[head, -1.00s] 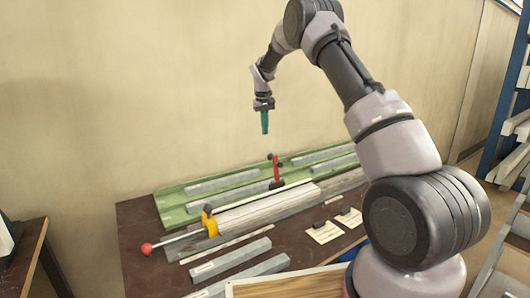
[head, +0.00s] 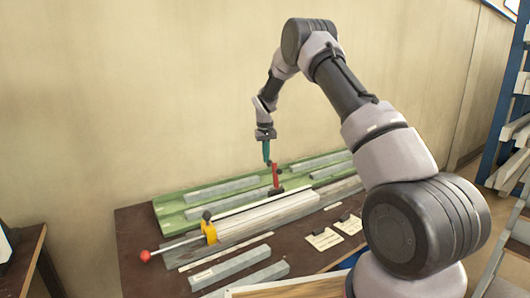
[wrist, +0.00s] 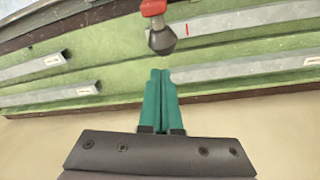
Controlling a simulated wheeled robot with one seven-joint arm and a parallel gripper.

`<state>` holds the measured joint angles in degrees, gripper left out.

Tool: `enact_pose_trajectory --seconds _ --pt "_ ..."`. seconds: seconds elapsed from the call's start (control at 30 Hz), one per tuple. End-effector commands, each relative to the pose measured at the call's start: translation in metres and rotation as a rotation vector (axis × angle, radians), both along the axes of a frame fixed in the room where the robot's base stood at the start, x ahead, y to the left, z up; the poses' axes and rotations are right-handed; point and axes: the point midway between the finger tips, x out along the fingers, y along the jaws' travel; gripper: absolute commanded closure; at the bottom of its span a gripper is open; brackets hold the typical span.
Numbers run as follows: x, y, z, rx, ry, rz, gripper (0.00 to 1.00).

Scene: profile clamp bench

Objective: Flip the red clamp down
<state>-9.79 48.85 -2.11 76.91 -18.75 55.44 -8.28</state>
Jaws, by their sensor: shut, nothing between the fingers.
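The red clamp (head: 276,176) stands upright on the profile fixture in the head view, with a dark knob near its top. In the wrist view, the red clamp's end (wrist: 153,8) and its dark knob (wrist: 162,41) show at the top, just beyond the fingertips. My gripper (head: 267,160) has teal fingers pointing down and is just left of and above the clamp's top. In the wrist view, my gripper (wrist: 160,73) has its fingers together with nothing between them. A small gap shows between the fingertips and the knob. The clamp's base is hidden in the wrist view.
A green tray (head: 172,212) with several grey profiles lies behind the fixture. A yellow clamp (head: 208,228) and a rod with a red ball (head: 145,256) are at the fixture's left end. Loose grey bars (head: 228,269) and paper labels (head: 324,239) lie in front.

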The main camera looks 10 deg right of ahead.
Motion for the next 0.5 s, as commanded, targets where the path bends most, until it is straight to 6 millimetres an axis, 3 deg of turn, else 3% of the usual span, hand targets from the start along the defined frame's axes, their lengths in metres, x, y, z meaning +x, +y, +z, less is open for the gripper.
enact_pose_trajectory --seconds 0.2,0.5 --pt "-0.016 -0.001 0.001 -0.001 0.004 0.001 1.0" --pt "-0.017 -0.001 0.001 -0.001 0.004 0.0 1.0"
